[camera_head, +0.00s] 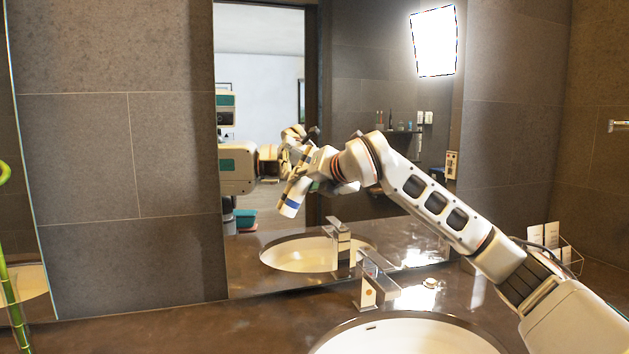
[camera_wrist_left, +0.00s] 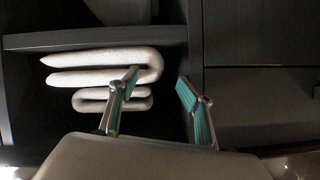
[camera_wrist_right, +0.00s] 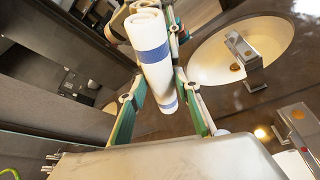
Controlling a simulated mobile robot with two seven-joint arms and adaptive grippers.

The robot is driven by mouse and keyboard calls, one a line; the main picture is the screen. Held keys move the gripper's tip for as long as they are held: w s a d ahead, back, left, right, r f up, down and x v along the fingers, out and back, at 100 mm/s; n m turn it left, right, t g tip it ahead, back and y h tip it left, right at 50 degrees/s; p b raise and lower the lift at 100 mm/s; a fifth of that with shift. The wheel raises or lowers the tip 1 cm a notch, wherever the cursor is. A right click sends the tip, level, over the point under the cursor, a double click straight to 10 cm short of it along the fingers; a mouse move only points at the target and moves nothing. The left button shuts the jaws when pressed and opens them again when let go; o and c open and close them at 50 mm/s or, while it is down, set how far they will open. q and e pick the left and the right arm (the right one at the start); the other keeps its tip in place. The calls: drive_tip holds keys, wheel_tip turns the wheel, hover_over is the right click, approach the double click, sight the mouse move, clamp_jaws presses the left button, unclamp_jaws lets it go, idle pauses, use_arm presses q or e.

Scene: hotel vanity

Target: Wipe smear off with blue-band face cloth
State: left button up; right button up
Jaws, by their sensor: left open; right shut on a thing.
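The blue-band face cloth (camera_head: 292,197) is a white roll with a blue stripe, hanging tilted in front of the mirror (camera_head: 390,240). My right gripper (camera_head: 302,180) is shut on it, at mirror height above the basin area. In the right wrist view the cloth (camera_wrist_right: 154,68) sits between the fingers (camera_wrist_right: 160,88), close to the mirror; I cannot tell whether it touches the glass. I cannot make out a smear. My left gripper (camera_wrist_left: 157,80) is open and empty, facing a shelf with folded white towels (camera_wrist_left: 95,62); it is outside the head view.
A tap (camera_head: 375,280) and a sink (camera_head: 410,338) stand on the brown counter (camera_head: 190,335) below my right arm. A wire rack with cards (camera_head: 552,240) is at the right. A green stalk (camera_head: 12,290) stands at the far left. The counter's left part is clear.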

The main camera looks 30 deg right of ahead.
drive_tip(key=shift+w+a, duration=0.3)
drive_tip(key=shift+a, duration=0.6)
use_arm(q)
drive_tip(key=shift+s+f+b, duration=0.15)
drive_tip(key=shift+f+b, duration=0.15)
drive_tip(key=shift+f, duration=0.1)
use_arm(e)
drive_tip(key=shift+w+a, duration=0.2)
drive_tip(key=shift+a, duration=0.65)
drive_tip(key=shift+s+a, duration=0.25)
drive_tip(key=shift+s, duration=0.3)
use_arm(q)
drive_tip(key=shift+s+f+b, duration=0.15)
drive_tip(key=shift+f+b, duration=0.15)
drive_tip(key=shift+f, duration=0.25)
use_arm(e)
drive_tip(key=shift+s+a, duration=0.25)
drive_tip(key=shift+s, duration=0.9)
drive_tip(key=shift+s+a, duration=0.25)
drive_tip(key=shift+s, duration=0.85)
use_arm(q)
drive_tip(key=shift+f, duration=0.25)
use_arm(e)
drive_tip(key=shift+s+a, duration=0.2)
drive_tip(key=shift+s, duration=0.55)
drive_tip(key=shift+s+a, duration=0.2)
drive_tip(key=shift+s, duration=0.5)
use_arm(q)
drive_tip(key=shift+g, duration=0.3)
